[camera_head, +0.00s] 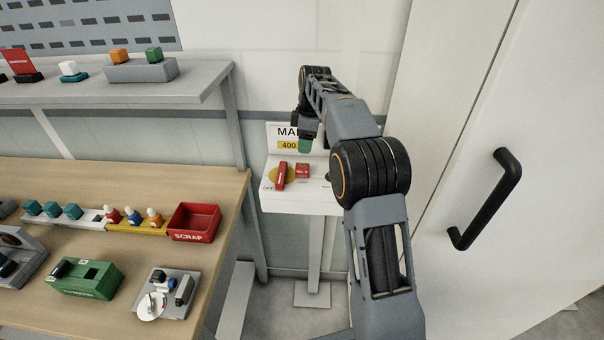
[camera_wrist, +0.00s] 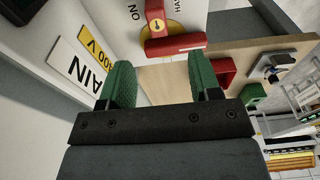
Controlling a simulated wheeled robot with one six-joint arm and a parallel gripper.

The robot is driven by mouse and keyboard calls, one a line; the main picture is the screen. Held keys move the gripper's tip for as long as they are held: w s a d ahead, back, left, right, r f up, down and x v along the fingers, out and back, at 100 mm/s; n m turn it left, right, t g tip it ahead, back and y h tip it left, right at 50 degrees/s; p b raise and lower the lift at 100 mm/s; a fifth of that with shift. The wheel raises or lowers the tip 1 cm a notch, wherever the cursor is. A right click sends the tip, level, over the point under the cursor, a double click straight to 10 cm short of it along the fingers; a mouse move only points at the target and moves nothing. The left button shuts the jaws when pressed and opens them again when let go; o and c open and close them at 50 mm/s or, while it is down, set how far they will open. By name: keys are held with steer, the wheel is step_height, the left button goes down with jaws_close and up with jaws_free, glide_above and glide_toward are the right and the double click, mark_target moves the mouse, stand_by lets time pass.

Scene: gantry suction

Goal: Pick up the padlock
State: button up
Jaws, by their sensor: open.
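The padlock appears to be the small red block with a pale label (camera_head: 303,170) on the white switch box, just right of the red handle (camera_head: 281,176). I cannot make out a shackle. My gripper (camera_head: 305,146) is above and behind the block in the head view, apart from it. In the wrist view, its green fingers (camera_wrist: 163,88) are spread with nothing between them. The wrist view shows a red handle-like part (camera_wrist: 174,46) on a yellow disc beyond the fingertips. I cannot pick out the padlock with certainty there.
The white switch box (camera_head: 299,204) stands on a post, with a MAIN 400 V sign behind. A workbench (camera_head: 120,175) with a red SCRAP bin (camera_head: 194,223) is to the left, below a grey shelf (camera_head: 120,88). A white cabinet door with a black handle (camera_head: 487,200) is at right.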

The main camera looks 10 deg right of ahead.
mark_target(303, 165)
steer(key=f, duration=0.5)
steer(key=shift+w+a+f, duration=0.1)
steer(key=shift+a, duration=0.2)
steer(key=shift+w+f+p, duration=0.2)
steer(key=shift+f+p, duration=0.5)
steer(key=shift+f, duration=2)
steer(key=c, duration=1.1)
steer(key=shift+o, duration=0.2)
steer(key=shift+r, duration=0.1)
